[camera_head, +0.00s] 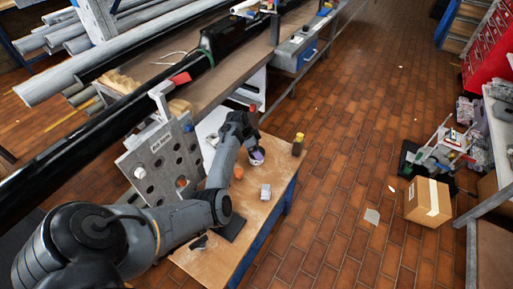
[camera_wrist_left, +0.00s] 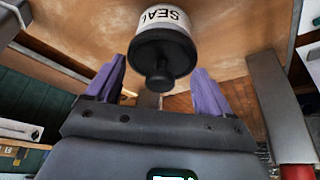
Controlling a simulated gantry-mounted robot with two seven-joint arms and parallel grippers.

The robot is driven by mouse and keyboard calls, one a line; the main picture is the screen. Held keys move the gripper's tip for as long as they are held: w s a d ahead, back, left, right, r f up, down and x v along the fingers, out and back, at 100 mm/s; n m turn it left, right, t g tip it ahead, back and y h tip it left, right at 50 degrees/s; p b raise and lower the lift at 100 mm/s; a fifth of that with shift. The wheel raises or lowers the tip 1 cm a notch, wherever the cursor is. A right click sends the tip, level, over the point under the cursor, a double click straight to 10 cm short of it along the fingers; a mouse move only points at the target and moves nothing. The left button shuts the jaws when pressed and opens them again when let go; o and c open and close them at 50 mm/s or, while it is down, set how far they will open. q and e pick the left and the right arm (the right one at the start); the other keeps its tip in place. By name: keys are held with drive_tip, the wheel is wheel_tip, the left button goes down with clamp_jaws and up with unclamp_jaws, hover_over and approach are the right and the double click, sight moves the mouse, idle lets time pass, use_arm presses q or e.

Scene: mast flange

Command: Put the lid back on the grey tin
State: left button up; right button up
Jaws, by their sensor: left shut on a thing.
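My left gripper (camera_head: 256,152) reaches down over the wooden bench top in the head view. In the left wrist view its two purple fingers (camera_wrist_left: 158,73) stand apart, one on each side of a dark round lid (camera_wrist_left: 163,50) with a knob, and are shut on it. Directly beyond the lid is the tin (camera_wrist_left: 165,17), with a pale label reading "SEAL". I cannot tell whether the lid is seated on the tin or just above it. In the head view the gripper mostly hides both. My right gripper is not in view.
A dark bottle with a yellow cap (camera_head: 298,145) stands near the bench's right edge. An orange ball (camera_head: 239,172), a small pale block (camera_head: 265,191) and a dark pad (camera_head: 232,228) are in front. A grey panel with holes (camera_head: 160,155) stands upright at left.

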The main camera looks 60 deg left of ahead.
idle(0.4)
use_arm(q)
drive_tip(key=o, duration=0.9)
drive_tip(key=shift+c, duration=0.2)
drive_tip(key=shift+r, duration=0.15)
drive_tip(key=shift+r+p, duration=0.6)
drive_tip(key=shift+p, duration=0.25)
drive_tip(key=shift+r+p, duration=2.75)
drive_tip(key=shift+p, duration=0.45)
